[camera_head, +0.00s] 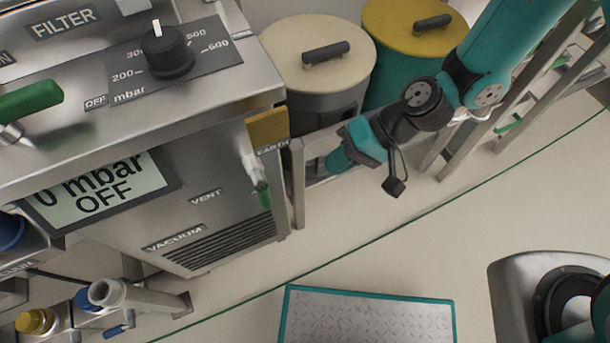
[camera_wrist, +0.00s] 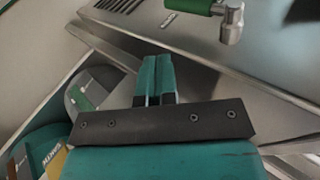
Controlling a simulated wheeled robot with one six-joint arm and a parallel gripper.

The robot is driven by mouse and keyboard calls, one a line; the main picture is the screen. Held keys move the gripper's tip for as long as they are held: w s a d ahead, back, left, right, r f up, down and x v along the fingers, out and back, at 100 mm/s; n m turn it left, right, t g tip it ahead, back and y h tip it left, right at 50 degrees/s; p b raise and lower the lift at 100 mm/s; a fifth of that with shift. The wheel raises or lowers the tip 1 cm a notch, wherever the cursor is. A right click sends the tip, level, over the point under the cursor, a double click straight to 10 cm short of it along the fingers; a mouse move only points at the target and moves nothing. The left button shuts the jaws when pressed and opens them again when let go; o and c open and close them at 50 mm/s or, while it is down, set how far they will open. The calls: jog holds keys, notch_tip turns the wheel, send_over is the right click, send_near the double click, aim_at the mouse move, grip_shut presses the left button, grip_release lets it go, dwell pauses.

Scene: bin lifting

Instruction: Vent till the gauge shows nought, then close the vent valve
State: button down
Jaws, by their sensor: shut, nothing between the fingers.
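The display (camera_head: 95,190) on the steel cabinet reads "0 mbar" and "OFF". A valve with a green-tipped lever (camera_head: 263,193) sits on the cabinet front, right of the VENT label (camera_head: 205,196). Its lever hangs down in the head view. A green handle on a metal fitting (camera_wrist: 222,16) shows at the top right of the wrist view, apart from my fingers; it looks like the same valve. My gripper (camera_head: 338,160) is right of the valve, beside the cabinet, touching nothing that I can see. Its teal fingers (camera_wrist: 156,80) are together and empty.
A black knob (camera_head: 168,52) and another green handle (camera_head: 30,101) are on the cabinet top. A cream-lidded bin (camera_head: 318,45) and a yellow-lidded bin (camera_head: 414,25) stand behind my gripper. A steel frame post (camera_head: 297,185) is close by.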

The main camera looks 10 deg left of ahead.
aim_at(263, 191)
jog(key=a+r+b+x, duration=0.1)
jog(key=r+x, duration=0.1)
jog(key=x, duration=1)
jog(key=shift+s+a, duration=0.4)
jog(key=shift+a, duration=0.05)
jog(key=shift+s+a+f+b, duration=0.1)
jog(key=shift+b, duration=0.3)
